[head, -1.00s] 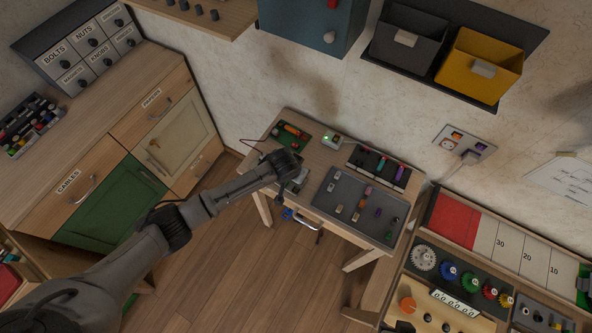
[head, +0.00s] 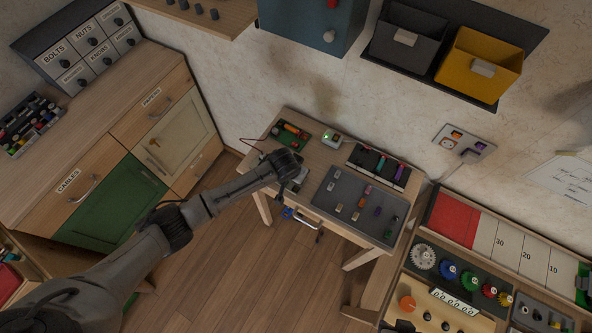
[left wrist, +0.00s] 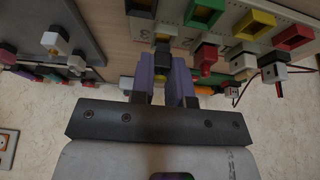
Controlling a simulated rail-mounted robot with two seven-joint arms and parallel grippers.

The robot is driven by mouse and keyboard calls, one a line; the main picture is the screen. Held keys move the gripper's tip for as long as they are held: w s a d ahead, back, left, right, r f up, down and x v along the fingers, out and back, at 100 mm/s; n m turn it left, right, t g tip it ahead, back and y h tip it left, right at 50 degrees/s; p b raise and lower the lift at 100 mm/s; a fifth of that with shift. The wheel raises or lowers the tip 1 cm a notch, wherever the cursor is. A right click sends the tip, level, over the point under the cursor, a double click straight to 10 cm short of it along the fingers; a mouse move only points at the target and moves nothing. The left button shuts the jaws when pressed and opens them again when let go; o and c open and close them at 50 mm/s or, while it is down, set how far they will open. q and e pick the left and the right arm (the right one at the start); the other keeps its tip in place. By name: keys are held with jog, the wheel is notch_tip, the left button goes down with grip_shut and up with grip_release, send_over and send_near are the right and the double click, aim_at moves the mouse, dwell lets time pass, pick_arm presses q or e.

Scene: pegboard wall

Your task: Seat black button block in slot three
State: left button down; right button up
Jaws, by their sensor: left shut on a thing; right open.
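My left gripper (left wrist: 163,90) has purple fingers shut on the black button block (left wrist: 162,49), whose dark top shows between and beyond the fingertips. A slot row (left wrist: 188,47) lies just past it, with the figure 3 near the held block and a 2 further right. I cannot tell whether the block touches the slot. In the head view my left arm reaches over the table's left part and hides its own fingers and the block.
A grey tray (head: 350,190) with several small blocks lies right on the table. A green board (head: 290,133) and a small box with a green light (head: 333,138) stand behind. Yellow, green and red frames (left wrist: 250,25) rise near the slots. Other button blocks (left wrist: 272,69) stand close by.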

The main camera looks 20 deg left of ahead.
pick_arm(q)
jog(key=shift+f+b, duration=0.3)
jog(key=shift+f, duration=0.35)
jog(key=c, duration=1)
grip_release()
jog(key=shift+r, duration=0.15)
jog(key=shift+r+p, duration=1.15)
jog(key=shift+p, duration=0.35)
jog(key=shift+r+p, duration=1.25)
jog(key=shift+p, duration=0.2)
